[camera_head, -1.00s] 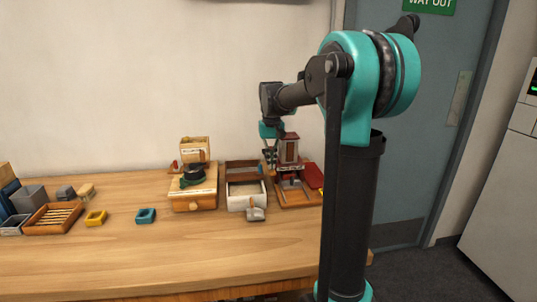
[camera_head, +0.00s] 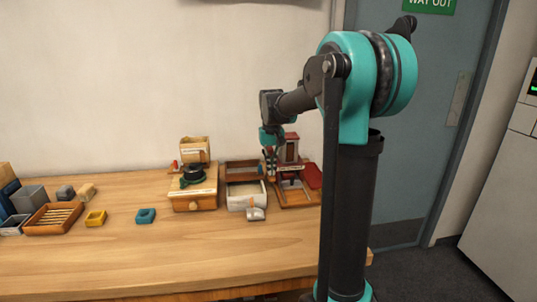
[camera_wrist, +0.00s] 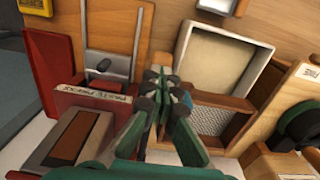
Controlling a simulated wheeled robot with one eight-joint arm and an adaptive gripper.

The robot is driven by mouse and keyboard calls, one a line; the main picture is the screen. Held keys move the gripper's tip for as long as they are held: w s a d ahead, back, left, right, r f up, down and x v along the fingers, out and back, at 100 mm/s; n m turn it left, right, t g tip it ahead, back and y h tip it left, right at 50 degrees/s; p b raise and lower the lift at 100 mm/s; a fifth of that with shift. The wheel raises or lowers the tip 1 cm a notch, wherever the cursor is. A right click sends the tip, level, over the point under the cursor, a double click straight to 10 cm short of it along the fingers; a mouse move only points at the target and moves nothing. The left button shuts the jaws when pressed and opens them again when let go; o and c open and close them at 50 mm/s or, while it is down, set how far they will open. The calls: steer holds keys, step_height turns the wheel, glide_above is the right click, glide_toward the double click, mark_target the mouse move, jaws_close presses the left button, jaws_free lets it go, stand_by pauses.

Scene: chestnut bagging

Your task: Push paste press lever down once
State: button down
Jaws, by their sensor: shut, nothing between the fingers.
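The paste press (camera_head: 291,150) stands at the right of the bench, a reddish-brown upright on a wooden base. My gripper (camera_head: 270,174) is shut and empty, fingers pointing down just left of the press upright. I cannot tell whether it touches the press.
A white-walled tray (camera_head: 238,203) with a mesh section is directly left of the press. A red panel (camera_head: 313,176) is at the press's right. A wooden box unit (camera_head: 194,205) stands further left. The front of the bench (camera_head: 190,255) is clear.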

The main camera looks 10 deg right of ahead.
steer(key=shift+f, duration=0.3)
step_height(320, 180, up, 10)
steer(key=shift+w+f, duration=0.15)
steer(key=shift+w, duration=0.25)
stand_by(0.5)
steer(key=shift+r, duration=2.45)
